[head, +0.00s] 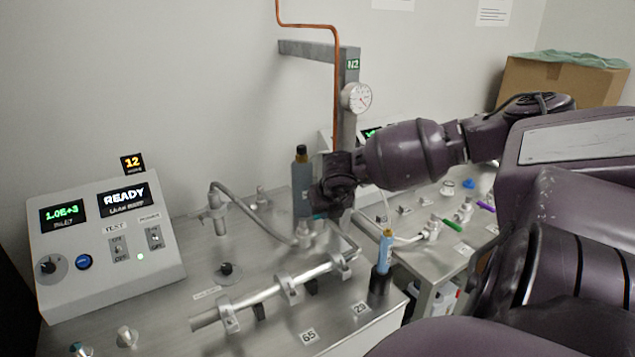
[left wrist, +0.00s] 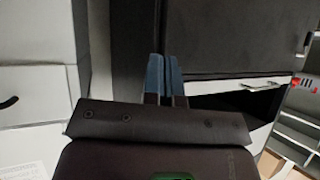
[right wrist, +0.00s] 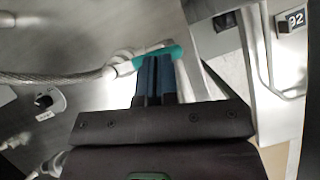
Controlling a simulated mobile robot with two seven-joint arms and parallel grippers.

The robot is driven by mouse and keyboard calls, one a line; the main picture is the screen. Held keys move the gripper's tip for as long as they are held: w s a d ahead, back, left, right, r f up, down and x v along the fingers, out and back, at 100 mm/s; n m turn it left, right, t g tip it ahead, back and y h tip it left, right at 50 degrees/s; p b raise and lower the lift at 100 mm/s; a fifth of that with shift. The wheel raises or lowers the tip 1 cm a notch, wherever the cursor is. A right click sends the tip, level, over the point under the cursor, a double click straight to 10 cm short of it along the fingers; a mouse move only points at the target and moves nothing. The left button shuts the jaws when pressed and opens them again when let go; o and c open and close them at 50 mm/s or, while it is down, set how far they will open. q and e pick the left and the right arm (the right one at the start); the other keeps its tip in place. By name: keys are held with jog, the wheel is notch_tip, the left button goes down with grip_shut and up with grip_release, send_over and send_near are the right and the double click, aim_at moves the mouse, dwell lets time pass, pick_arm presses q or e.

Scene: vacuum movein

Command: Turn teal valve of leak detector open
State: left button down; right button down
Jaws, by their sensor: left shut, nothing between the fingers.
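The teal valve handle (right wrist: 158,57) shows in the right wrist view on a metal fitting at the end of a braided hose, lying across the tips of my right gripper (right wrist: 156,62). The fingers are close together, with the handle extending past both sides; the tips are at or touching it. In the head view my right gripper (head: 322,205) is low over the bench, and only a sliver of teal (head: 320,216) shows beneath it. My left gripper (left wrist: 162,60) is shut and empty, away from the valve.
The leak detector's control panel (head: 110,235) reads READY at the left. A blue-grey cylinder with a dark cap (head: 302,185) stands beside my right gripper. A clamped metal pipe (head: 265,295) and a blue bottle (head: 385,250) are in front. A gauge post (head: 349,125) rises behind.

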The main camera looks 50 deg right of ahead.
jog(key=shift+a+f, duration=0.15)
jog(key=shift+a, duration=0.05)
jog(key=shift+w+a, duration=0.1)
jog(key=shift+a, duration=0.25)
jog(key=shift+w+a, duration=0.1)
jog(key=shift+a, duration=0.15)
